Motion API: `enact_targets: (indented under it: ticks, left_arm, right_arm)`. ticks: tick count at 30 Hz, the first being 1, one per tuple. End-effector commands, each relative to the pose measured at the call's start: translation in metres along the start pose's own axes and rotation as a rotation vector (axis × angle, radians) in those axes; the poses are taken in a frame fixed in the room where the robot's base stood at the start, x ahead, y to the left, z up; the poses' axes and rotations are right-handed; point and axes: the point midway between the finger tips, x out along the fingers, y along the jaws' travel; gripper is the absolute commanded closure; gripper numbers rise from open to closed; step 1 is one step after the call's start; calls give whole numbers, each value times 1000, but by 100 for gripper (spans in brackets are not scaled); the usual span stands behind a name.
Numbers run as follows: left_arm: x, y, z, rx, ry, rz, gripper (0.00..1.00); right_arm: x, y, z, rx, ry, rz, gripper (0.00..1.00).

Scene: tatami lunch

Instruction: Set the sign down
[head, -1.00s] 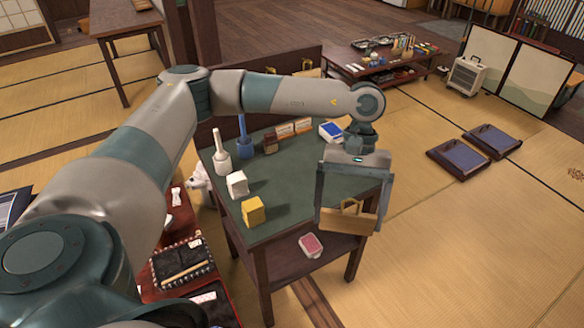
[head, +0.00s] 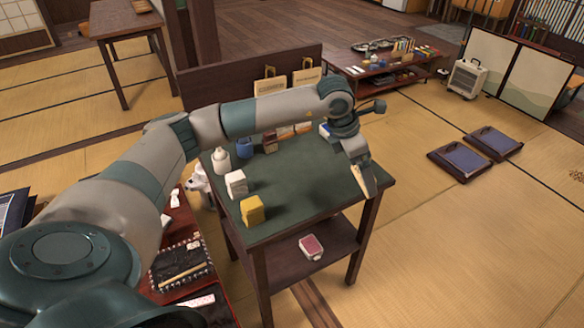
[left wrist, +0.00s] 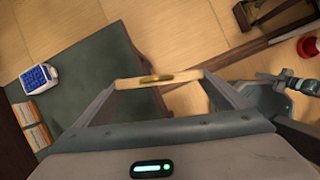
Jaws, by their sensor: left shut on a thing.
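The sign (head: 369,182) is a small light-wood piece, seen nearly edge-on at the right edge of the green-topped table (head: 310,195) in the head view. My left gripper (head: 366,185) is shut on it, pointing downward. In the left wrist view the sign (left wrist: 135,83) spans between the two fingertips, with a brass-coloured part at its middle. The fingers cover its ends. Its face and any gap below it cannot be told. My right gripper is not in view.
Two wooden plaques (head: 271,86) are at the back board. The table's front middle is clear. A red-and-white box (head: 311,246) lies on the lower shelf.

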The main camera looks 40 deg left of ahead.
Motion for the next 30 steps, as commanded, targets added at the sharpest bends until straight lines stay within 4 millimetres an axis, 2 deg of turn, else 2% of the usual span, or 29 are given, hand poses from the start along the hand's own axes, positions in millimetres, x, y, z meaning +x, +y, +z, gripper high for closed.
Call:
enact_targets:
  ticks: [6, 12, 18, 30]
  left_arm:
    - [7, 35, 0, -353, 0, 144, 29]
    - [8, 57, -2, -566, 0, 231, 29]
    - [8, 64, -3, -631, 1, 257, 29]
    - [8, 67, -8, -631, 2, 257, 29]
  right_arm:
    - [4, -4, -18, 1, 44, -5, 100]
    - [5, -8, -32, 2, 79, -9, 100]
    - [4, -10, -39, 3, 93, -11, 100]
    - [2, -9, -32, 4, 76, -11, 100]
